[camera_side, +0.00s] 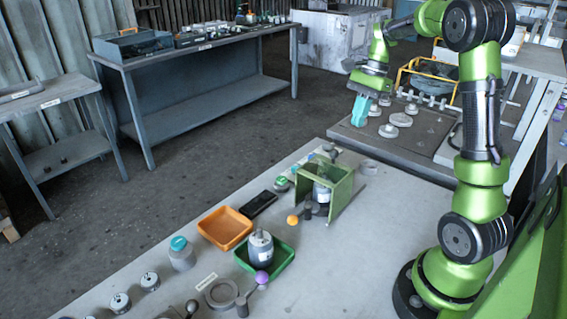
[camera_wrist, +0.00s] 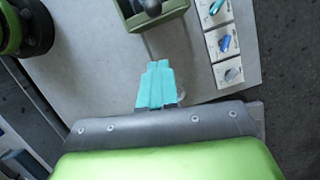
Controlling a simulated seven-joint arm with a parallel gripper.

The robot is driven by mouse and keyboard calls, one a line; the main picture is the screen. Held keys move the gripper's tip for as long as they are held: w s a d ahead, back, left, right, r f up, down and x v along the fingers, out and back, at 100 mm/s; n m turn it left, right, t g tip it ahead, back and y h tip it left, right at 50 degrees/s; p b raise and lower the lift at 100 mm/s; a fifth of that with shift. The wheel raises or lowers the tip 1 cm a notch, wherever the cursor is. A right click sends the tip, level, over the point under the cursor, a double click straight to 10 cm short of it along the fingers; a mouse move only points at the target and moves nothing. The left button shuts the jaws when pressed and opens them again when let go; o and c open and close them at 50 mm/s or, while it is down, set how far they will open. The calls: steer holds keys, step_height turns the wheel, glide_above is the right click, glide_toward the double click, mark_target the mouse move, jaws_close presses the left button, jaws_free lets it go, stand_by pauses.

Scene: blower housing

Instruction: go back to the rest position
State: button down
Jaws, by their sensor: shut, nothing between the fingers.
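My gripper (camera_side: 359,107) hangs fingers down in the side view, high above the far end of the grey work table. Its teal fingers also show in the wrist view (camera_wrist: 158,66), close together with nothing between them. The green blower housing (camera_side: 338,198) stands upright on the work table with a grey part inside, below and left of my gripper in the side view. Part of the housing shows at the top of the wrist view (camera_wrist: 177,13), apart from my fingertips.
An orange tray (camera_side: 226,228) and a green tray (camera_side: 284,263) holding a grey motor-like part (camera_side: 260,248) lie left of the housing. A black device (camera_side: 259,204) lies behind. Air around my gripper looks clear.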

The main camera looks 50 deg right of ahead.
steer(key=v, duration=0.5)
steer(key=s+a+n+t, duration=0.3)
steer(key=a+n, duration=0.5)
steer(key=a, duration=0.5)
steer(key=s+a+n+t+h, duration=0.1)
steer(key=s+a+n+t, duration=0.2)
steer(key=a, duration=1)
steer(key=s+n, duration=0.3)
steer(key=n, duration=0.2)
steer(key=shift+a+f, duration=0.2)
steer(key=shift+f, duration=0.2)
